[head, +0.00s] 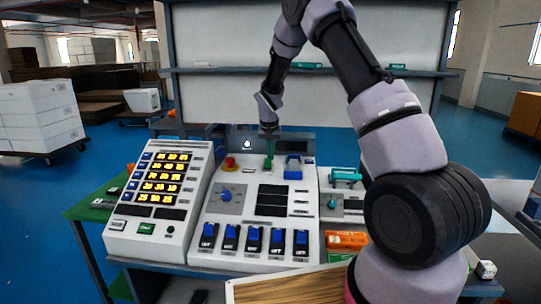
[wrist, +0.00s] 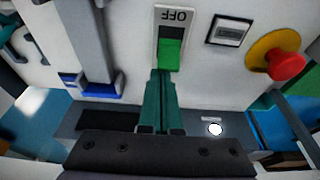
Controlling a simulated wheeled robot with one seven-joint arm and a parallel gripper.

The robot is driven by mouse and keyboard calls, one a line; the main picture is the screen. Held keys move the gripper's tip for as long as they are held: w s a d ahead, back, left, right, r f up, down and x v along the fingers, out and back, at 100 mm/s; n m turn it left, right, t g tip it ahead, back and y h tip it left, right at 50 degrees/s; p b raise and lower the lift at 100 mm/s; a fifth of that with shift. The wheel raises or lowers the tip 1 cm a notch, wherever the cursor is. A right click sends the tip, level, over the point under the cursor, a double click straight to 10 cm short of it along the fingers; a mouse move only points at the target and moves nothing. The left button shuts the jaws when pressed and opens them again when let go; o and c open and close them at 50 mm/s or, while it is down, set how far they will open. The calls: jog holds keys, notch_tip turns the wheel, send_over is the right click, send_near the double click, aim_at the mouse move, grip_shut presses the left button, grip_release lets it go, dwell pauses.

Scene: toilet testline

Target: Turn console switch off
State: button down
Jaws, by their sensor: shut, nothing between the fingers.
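The console (head: 250,248) is a white sloped panel in the middle of the head view. A green switch (wrist: 170,53) with a white plate marked OFF stands at the top centre of the wrist view. The lettering is upside down there. In the head view the green switch (head: 268,165) is small at the console's upper edge, partly merged with my fingertips. My gripper (wrist: 161,76) is shut and empty, its green fingers pointing at the switch. The tips are right at its near end; whether they touch is unclear. My gripper also shows in the head view (head: 268,152).
A red button (wrist: 291,64) on a yellow base lies beside the switch, and a blue-and-grey lever (wrist: 99,85) lies on the other side. Blue switches (head: 254,241) line the console's front. A digit display panel (head: 163,181) stands at left. A shelf frame (head: 310,71) rises behind.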

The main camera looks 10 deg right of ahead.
aim_at(270, 164)
jog(key=shift+s+a+r+t, duration=0.1)
jog(key=shift+s+t, duration=0.15)
jog(key=shift+t, duration=0.15)
jog(key=shift+s+a+r+t+h, duration=0.1)
jog(key=shift+s+t+h, duration=0.2)
jog(key=shift+t, duration=0.3)
jog(key=shift+s+a+r, duration=0.1)
jog(key=shift+s+a, duration=0.05)
jog(key=shift+s, duration=0.45)
jog(key=shift+r, duration=0.15)
jog(key=shift+r, duration=0.65)
jog(key=shift+r, duration=0.1)
jog(key=v, duration=1)
jog(key=shift+r, duration=0.3)
jog(key=shift+s, duration=0.1)
